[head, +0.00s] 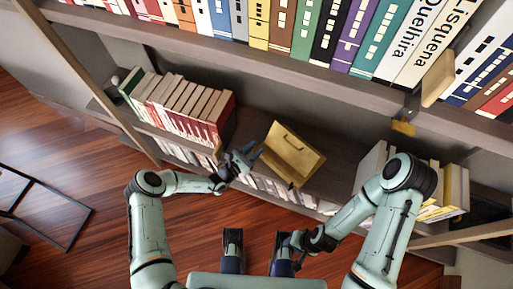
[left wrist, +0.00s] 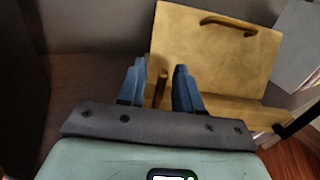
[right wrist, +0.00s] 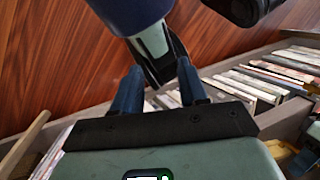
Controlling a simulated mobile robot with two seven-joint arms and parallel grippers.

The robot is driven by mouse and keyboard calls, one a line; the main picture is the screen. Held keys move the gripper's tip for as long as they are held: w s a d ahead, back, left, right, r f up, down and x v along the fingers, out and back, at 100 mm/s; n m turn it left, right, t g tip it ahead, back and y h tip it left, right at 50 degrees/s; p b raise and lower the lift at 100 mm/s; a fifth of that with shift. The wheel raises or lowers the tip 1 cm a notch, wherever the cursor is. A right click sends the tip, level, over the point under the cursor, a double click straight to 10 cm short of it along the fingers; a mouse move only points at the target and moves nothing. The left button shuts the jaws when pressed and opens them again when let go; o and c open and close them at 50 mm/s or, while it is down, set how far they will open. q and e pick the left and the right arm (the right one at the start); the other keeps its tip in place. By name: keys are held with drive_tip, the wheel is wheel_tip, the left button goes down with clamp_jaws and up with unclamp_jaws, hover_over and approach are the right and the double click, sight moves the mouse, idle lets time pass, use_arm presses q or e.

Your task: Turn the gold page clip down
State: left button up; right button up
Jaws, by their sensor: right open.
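A gold-yellow book stand (head: 290,155) with a dark slot handle stands on the lower shelf, tilted in the head view. It also fills the upper right of the left wrist view (left wrist: 215,50). A small upright brownish-gold piece, which looks like the page clip (left wrist: 160,88), stands at the stand's lower left edge. My left gripper (head: 252,153) is at the stand's left side. Its blue fingers (left wrist: 158,70) are apart, one on each side of the clip, with gaps showing. My right gripper (right wrist: 160,70) is open and away from the stand, low near my body.
Red and cream books (head: 185,105) stand left of the stand on the shelf. White and yellow books (head: 452,190) stand at the right, behind my right arm. The upper shelf (head: 330,80) holds a long row of books. A small gold piece (head: 404,127) hangs below it.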

use_arm(q)
drive_tip(key=shift+w+d, duration=0.3)
drive_tip(key=shift+w, duration=0.1)
drive_tip(key=shift+c, duration=0.3)
clamp_jaws()
drive_tip(key=shift+s, duration=0.1)
